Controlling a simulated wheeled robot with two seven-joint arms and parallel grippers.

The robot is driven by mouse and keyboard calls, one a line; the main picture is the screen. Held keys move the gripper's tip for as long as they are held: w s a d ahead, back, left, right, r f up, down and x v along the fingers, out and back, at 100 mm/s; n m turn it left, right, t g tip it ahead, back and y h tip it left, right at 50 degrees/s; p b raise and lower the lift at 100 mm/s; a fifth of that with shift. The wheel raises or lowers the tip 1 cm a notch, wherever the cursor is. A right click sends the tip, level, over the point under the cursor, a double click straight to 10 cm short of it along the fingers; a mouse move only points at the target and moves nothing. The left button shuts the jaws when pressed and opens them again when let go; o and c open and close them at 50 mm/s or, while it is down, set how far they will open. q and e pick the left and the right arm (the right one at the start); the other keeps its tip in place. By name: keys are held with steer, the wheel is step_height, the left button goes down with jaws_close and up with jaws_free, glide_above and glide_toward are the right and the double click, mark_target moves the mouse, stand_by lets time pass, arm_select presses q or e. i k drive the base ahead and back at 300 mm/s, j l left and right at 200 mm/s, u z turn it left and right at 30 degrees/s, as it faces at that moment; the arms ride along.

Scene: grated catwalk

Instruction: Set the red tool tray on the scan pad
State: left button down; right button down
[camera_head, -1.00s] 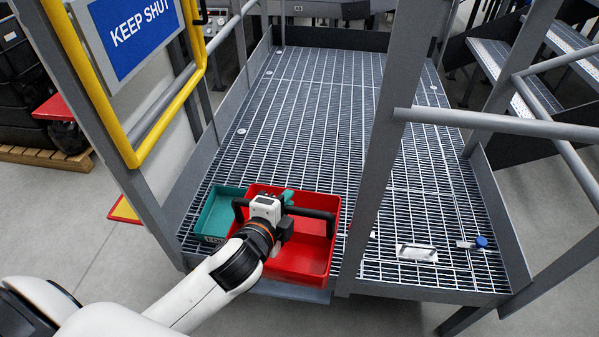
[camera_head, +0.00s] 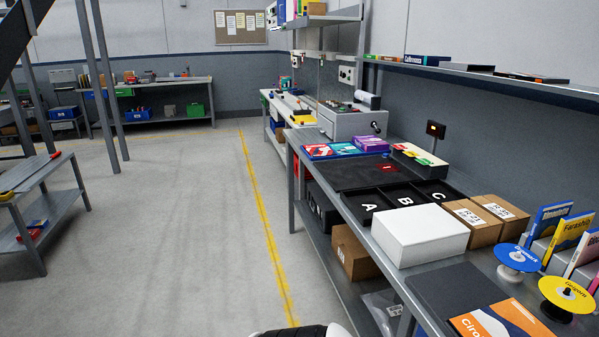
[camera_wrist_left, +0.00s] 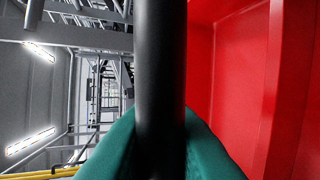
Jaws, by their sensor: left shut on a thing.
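The red tool tray (camera_wrist_left: 232,75) fills the right of the left wrist view. Its black bar handle (camera_wrist_left: 160,55) runs down the middle of that view. My left gripper (camera_wrist_left: 158,146) has a teal fingertip on each side of the handle and is shut on it. The tray and gripper are outside the head view. In the head view, a flat dark panel (camera_head: 350,174) with a small red mark lies on the bench at the right. Another dark flat mat (camera_head: 445,288) lies nearer. I cannot tell whether either is the scan pad. My right gripper is not in view.
The bench also holds black bins lettered A, B, C (camera_head: 405,218), a white box (camera_head: 418,232), brown cartons (camera_head: 472,220) and round discs on stands (camera_head: 517,256). A low cart (camera_head: 35,215) stands left. The floor (camera_head: 170,235) between is clear.

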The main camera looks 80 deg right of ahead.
mark_target(348, 172)
steer(key=l+z, duration=0.1)
steer(key=z, duration=1.85)
steer(key=i+j+z, duration=0.1)
steer(key=i, duration=0.35)
steer(key=i+j+z, duration=0.1)
steer(key=i+j, duration=0.15)
steer(key=i, duration=0.15)
steer(key=i+j, duration=0.2)
steer(key=i, duration=0.25)
steer(key=i+j+z, duration=0.15)
steer(key=i, duration=0.25)
steer(key=i+j+z, duration=0.15)
steer(key=i, duration=0.35)
steer(key=i+j+z, duration=0.15)
steer(key=i, duration=0.4)
steer(key=i+j+z, duration=0.15)
steer(key=i, duration=0.35)
